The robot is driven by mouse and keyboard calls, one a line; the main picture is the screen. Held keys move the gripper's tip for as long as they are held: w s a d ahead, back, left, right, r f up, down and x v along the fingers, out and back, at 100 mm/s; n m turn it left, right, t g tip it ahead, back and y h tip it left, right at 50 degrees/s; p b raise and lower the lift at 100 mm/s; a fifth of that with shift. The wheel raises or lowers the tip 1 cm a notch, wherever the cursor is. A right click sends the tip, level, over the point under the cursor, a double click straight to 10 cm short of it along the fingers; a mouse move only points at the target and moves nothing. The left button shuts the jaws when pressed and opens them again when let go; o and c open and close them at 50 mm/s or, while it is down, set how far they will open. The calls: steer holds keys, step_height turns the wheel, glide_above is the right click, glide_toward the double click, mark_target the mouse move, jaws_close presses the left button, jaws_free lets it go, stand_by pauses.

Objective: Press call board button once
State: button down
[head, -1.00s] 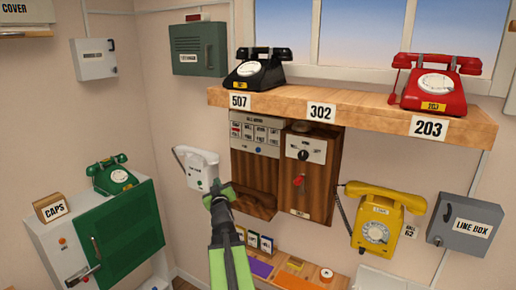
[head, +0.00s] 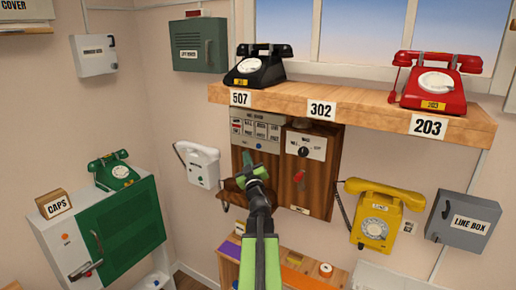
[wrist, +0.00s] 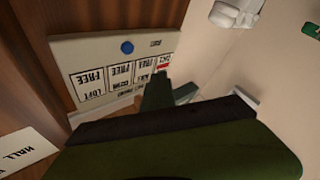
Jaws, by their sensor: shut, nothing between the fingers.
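The call board (head: 276,131) is a grey panel with a row of small label windows on a wooden wall box, under the shelf. In the wrist view, the call board (wrist: 62,52) appears upside down, with its round blue button (wrist: 127,47) beside the labels, one of which has a red patch. My gripper (head: 246,170) is shut and empty, in front of the box's lower part. In the wrist view, my gripper (wrist: 158,88) overlaps the label row near the red patch, apart from the button in the picture. I cannot tell whether it touches the panel.
A white wall phone (head: 203,167) hangs just left of the board. The wooden shelf (head: 375,114) juts out above. A yellow phone (head: 374,216) hangs farther right. A low bench (head: 297,268) stands below.

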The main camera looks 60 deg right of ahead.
mark_target(258, 146)
steer(key=d, duration=0.5)
steer(key=shift+d, duration=0.4)
steer(key=shift+d, duration=0.1)
stand_by(1.6)
steer(key=shift+d, duration=0.35)
steer(key=shift+d, duration=0.35)
stand_by(0.5)
steer(key=shift+a, duration=0.8)
